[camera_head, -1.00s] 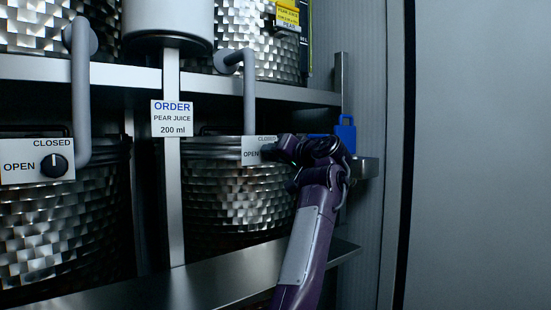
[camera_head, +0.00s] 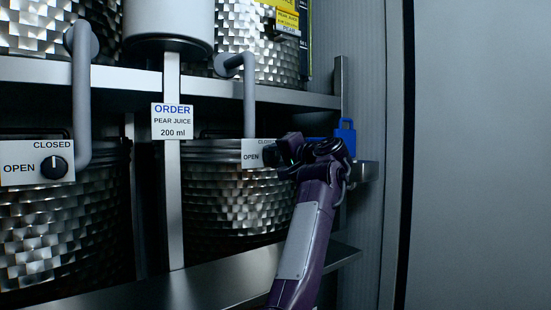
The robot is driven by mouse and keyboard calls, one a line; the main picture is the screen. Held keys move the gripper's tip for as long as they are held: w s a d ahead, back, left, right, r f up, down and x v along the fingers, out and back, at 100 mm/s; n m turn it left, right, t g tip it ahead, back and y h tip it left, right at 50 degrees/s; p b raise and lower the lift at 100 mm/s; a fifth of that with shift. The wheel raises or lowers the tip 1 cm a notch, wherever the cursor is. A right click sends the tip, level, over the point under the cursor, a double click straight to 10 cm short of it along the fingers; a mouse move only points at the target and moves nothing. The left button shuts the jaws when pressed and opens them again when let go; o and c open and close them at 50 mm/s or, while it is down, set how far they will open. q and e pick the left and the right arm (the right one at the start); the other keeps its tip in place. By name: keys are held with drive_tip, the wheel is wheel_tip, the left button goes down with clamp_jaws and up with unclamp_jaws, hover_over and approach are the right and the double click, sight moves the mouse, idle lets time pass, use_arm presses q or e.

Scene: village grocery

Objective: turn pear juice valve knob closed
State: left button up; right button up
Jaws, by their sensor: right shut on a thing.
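The pear juice valve's label plate (camera_head: 251,154) is on the front of the right metal vat, below a grey pipe. My right gripper (camera_head: 273,155) is at the right part of this plate and shut on the knob, which is mostly hidden behind the fingers. The knob's pointing direction cannot be made out. The order sign (camera_head: 172,121) reads PEAR JUICE 200 ml and hangs on the upright post. My left gripper is not in view.
A second valve knob (camera_head: 54,167) on the left vat points up toward CLOSED. A yellow pear juice tag (camera_head: 287,18) is at the upper right. A blue jug-like object (camera_head: 345,136) is behind my right arm. A metal shelf edge (camera_head: 190,289) runs below the vats.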

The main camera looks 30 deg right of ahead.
drive_tip(key=o, duration=1)
drive_tip(key=shift+d, duration=0.1)
drive_tip(key=shift+s, duration=0.1)
drive_tip(key=s+b, duration=0.1)
drive_tip(key=s, duration=0.4)
drive_tip(key=s+b, duration=0.1)
drive_tip(key=s, duration=0.1)
drive_tip(key=shift+s+d+r+b, duration=0.15)
drive_tip(key=shift+s+d+b, duration=0.15)
drive_tip(key=shift+s, duration=0.05)
